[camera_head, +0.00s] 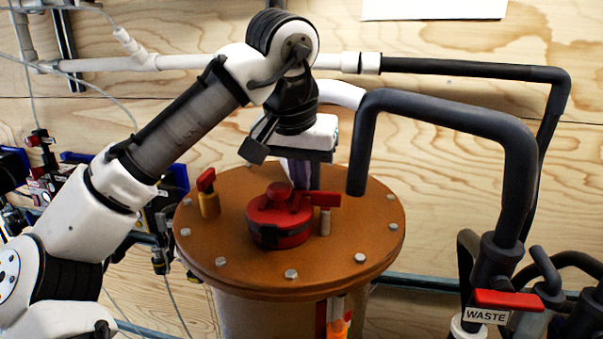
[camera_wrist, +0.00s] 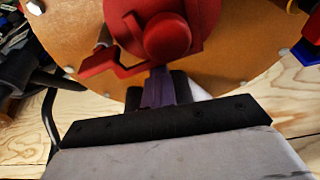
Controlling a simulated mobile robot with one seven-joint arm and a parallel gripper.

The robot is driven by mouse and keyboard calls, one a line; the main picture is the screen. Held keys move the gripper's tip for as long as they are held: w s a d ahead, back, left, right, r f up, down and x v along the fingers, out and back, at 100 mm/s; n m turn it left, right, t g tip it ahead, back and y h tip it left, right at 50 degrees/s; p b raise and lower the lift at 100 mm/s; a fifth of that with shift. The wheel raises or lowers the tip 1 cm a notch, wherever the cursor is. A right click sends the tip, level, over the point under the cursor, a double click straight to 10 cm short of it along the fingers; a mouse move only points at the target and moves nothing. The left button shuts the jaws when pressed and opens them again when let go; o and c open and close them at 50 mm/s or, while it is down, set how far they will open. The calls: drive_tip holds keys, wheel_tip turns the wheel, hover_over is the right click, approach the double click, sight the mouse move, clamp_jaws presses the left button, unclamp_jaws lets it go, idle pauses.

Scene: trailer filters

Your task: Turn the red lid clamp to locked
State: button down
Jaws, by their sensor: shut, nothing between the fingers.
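The red lid clamp (camera_head: 278,220) sits on the middle of a round orange-brown lid (camera_head: 345,245). My gripper (camera_head: 298,180) points down just behind the clamp, close to the handle. Its purple fingers are shut and empty; they also show in the wrist view (camera_wrist: 160,88) just below the knob. I cannot tell whether they touch the clamp.
A small yellow valve with a red handle (camera_head: 207,192) stands on the lid's left. Bolts ring the lid's edge. A thick dark pipe (camera_head: 440,108) arches close on the right, down to a red-handled valve labelled WASTE (camera_head: 507,300). A plywood wall (camera_head: 455,30) stands behind.

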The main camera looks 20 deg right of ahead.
drive_tip(key=shift+s+d+f, duration=0.1)
drive_tip(key=shift+s+d, duration=0.05)
drive_tip(key=shift+d, duration=0.2)
drive_tip(key=shift+d+p, duration=0.15)
drive_tip(key=shift+p, duration=0.25)
drive_tip(key=w, duration=0.1)
drive_tip(key=w+d+p, duration=0.1)
drive_tip(key=w, duration=0.1)
drive_tip(key=shift+w+d+r+p, duration=0.15)
drive_tip(key=shift+w+r+p, duration=0.1)
drive_tip(key=shift+r+p, duration=0.1)
drive_tip(key=b+v, duration=0.1)
drive_tip(key=v, duration=0.8)
drive_tip(key=shift+s+r, duration=0.2)
drive_tip(key=shift+s, duration=0.05)
